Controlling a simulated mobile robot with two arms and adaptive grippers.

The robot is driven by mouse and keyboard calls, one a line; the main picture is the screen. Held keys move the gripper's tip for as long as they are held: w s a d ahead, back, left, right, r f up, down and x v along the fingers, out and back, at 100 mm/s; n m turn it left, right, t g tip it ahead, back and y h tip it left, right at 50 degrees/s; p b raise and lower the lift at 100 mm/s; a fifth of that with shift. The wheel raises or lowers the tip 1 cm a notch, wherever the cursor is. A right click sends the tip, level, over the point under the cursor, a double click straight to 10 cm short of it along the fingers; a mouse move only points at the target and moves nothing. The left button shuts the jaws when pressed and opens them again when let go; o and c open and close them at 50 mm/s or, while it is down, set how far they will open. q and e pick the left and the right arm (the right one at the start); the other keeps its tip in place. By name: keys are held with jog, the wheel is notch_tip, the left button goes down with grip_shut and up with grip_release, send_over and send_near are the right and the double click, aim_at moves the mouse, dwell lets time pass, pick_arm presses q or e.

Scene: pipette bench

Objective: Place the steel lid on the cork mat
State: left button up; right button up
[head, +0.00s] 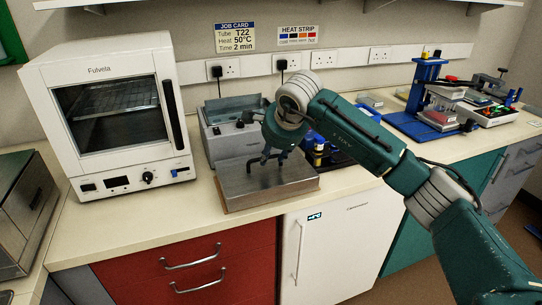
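The steel lid (240,188) is a flat, box-like metal cover with a dark handle (251,172) on top. It lies level on the bench in front of the grey bath unit. A thin brown edge of the cork mat (262,202) shows under its front; the rest of the mat is hidden. My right gripper (273,158) points down over the lid, its fingertips at the handle. I cannot tell whether the fingers grip the handle or are just apart around it. My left gripper is not in view.
The grey bath unit (224,143) stands behind the lid, partly hidden by my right arm. A white oven (115,115) is to its left. Small bottles (318,152) stand to the right of the lid. A blue stand (422,95) is farther right.

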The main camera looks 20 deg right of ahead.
jog(key=b+v, duration=0.1)
jog(key=v, duration=0.9)
jog(key=shift+s+r, duration=0.2)
jog(key=shift+r, duration=0.05)
